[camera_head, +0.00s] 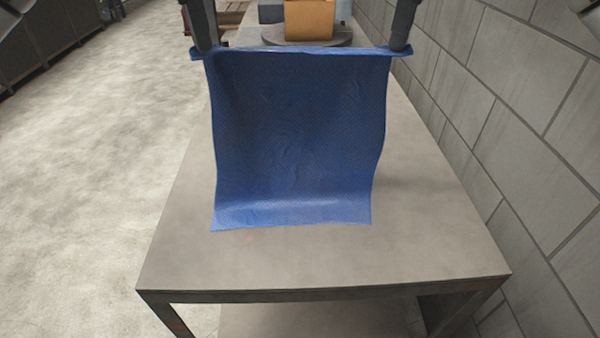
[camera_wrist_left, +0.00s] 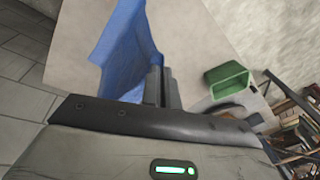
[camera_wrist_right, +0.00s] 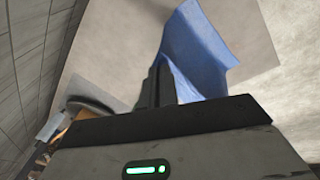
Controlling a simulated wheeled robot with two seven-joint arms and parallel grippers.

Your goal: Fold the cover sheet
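The cover sheet (camera_head: 295,140) is blue and hangs from both grippers in the head view, its upper edge raised above the table and its lower part curving onto the tabletop. My left gripper (camera_head: 205,50) is shut on the sheet's upper left corner. My right gripper (camera_head: 399,48) is shut on its upper right corner. The sheet also shows beside the fingers in the left wrist view (camera_wrist_left: 125,50) and in the right wrist view (camera_wrist_right: 195,55). The far side of the sheet is hidden in the head view.
The grey table (camera_head: 320,265) is bare in front of the sheet. An orange-brown box (camera_head: 309,20) sits on a dark round stand (camera_head: 335,42) behind it. A green bin (camera_wrist_left: 228,78) shows in the left wrist view. A block wall (camera_head: 520,90) runs along the right.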

